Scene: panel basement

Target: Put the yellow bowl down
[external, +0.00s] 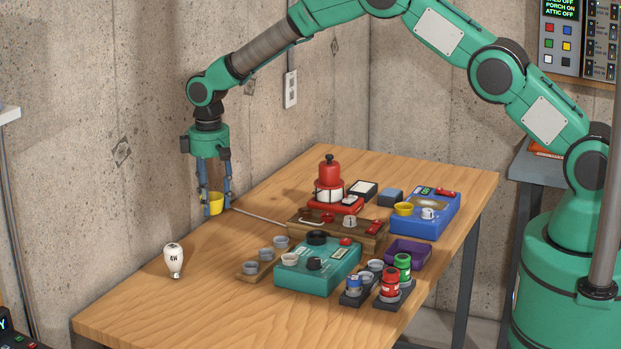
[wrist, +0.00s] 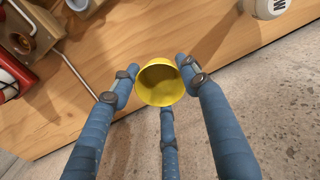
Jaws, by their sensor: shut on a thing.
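The yellow bowl (external: 213,203) is held between the blue fingers of my gripper (external: 214,205), near the back left edge of the wooden table. In the wrist view the bowl (wrist: 161,84) opens toward the camera and looks empty, with the fingers of my gripper (wrist: 157,72) on either side of it. It appears above the tabletop close to the edge; the exact gap beneath it is hard to tell.
A white bulb (external: 174,260) stands on the table (external: 150,311) at front left. A wooden block with grey cups (external: 266,254), a teal device (external: 318,270) and a red device (external: 331,190) are to the right. Another yellow cup (external: 404,209) sits on a blue device (external: 434,218). The front-left table is clear.

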